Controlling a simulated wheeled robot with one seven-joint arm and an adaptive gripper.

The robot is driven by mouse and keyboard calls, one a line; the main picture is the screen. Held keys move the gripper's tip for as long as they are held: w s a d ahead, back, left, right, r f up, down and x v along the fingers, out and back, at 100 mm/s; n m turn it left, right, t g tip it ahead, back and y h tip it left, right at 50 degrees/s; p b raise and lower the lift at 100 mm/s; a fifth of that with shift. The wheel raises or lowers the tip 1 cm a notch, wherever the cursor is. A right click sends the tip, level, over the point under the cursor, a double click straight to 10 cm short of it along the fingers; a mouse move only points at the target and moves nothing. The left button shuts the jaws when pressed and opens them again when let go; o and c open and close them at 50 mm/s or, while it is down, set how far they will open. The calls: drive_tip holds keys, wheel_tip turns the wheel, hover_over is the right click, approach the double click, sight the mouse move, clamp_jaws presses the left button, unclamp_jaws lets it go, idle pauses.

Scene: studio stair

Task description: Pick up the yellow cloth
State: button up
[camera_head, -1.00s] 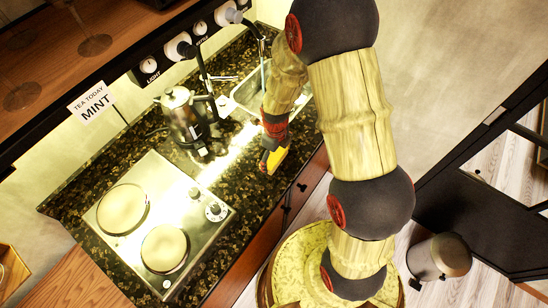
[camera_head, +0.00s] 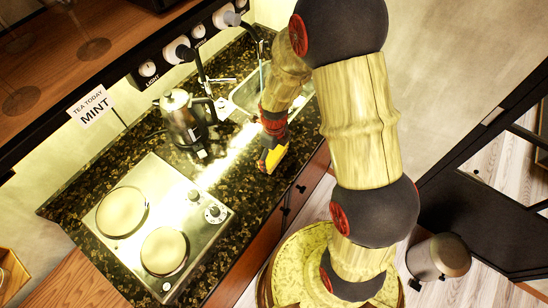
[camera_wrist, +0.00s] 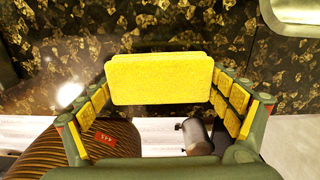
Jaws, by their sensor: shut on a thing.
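The yellow cloth (camera_wrist: 160,79) is a thick, folded, rounded rectangle. In the wrist view it sits between the two fingers of my gripper (camera_wrist: 160,88), which touch its left and right ends. In the head view the cloth (camera_head: 276,157) shows as a small yellow patch at my gripper (camera_head: 268,155), by the counter's front edge and near the sink. My gripper is shut on the cloth. From these views I cannot tell how far the cloth is above the counter.
The dark speckled counter (camera_head: 232,185) holds a two-plate hob (camera_head: 180,196), a metal kettle (camera_head: 181,118) and a sink (camera_head: 246,93). A sign (camera_head: 92,106) hangs from the shelf edge. A dark metal frame (camera_head: 470,200) stands at the right.

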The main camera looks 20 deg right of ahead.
drive_tip(key=s+d+r+p, duration=0.1)
drive_tip(key=s+d+r, duration=0.1)
drive_tip(key=s+r, duration=0.8)
drive_tip(key=shift+s+d+r, duration=0.35)
drive_tip(key=shift+s, duration=1.55)
drive_tip(key=o, duration=0.6)
drive_tip(key=c, duration=0.4)
